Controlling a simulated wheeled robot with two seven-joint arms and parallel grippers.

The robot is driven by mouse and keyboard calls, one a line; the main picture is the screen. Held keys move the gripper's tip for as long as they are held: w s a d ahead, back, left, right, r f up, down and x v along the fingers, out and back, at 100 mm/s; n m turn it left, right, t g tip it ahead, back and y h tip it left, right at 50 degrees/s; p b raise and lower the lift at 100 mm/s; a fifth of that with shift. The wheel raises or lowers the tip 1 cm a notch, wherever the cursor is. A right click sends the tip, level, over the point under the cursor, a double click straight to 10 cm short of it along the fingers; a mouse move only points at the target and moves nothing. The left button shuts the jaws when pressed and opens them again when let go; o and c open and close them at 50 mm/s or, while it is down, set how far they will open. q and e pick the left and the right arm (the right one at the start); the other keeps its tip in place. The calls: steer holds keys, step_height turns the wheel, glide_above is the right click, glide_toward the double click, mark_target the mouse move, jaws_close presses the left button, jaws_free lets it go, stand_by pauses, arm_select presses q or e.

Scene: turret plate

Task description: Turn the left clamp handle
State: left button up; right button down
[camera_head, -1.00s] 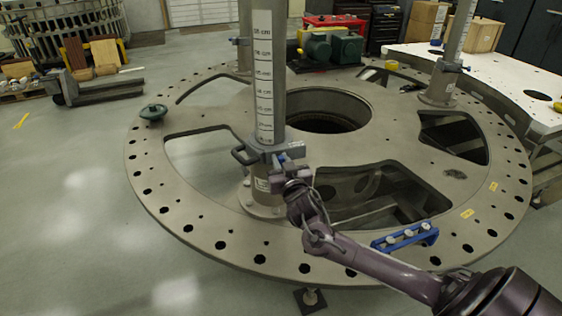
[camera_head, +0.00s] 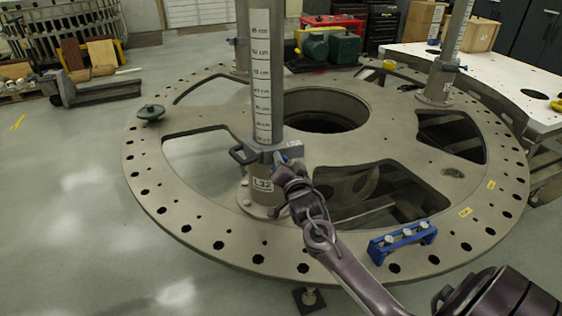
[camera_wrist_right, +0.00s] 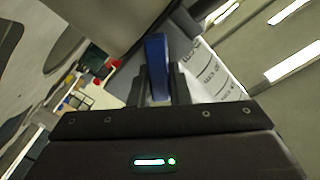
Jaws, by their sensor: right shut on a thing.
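The near grey post (camera_head: 262,75) with a centimetre scale stands on the turret plate (camera_head: 215,215). A grey clamp (camera_head: 262,152) wraps around it above a label. The clamp's small blue handle (camera_head: 284,158) sits on its right front side, partly hidden by my gripper. My right gripper (camera_head: 285,168) reaches it from the lower right. In the right wrist view the blue handle (camera_wrist_right: 157,62) stands between the two dark fingers, which are shut on it. My left gripper is not in view.
A blue bracket with several pale knobs (camera_head: 403,240) lies on the plate at right. A green knob (camera_head: 151,112) sits at the plate's left edge. Another post (camera_head: 447,65) with a clamp stands at back right. The plate has large openings.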

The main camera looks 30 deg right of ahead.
steer(key=m, duration=0.4)
steer(key=shift+d+f+m, duration=0.2)
steer(key=shift+f+m, duration=0.05)
steer(key=shift+m, duration=0.15)
steer(key=shift+s+d+f+m, duration=0.1)
steer(key=shift+f+m, duration=0.1)
steer(key=shift+m, duration=1.05)
steer(key=shift+f+m, duration=0.15)
steer(key=shift+m, duration=1.1)
steer(key=c, duration=1.4)
jaws_free()
steer(key=shift+o, duration=0.2)
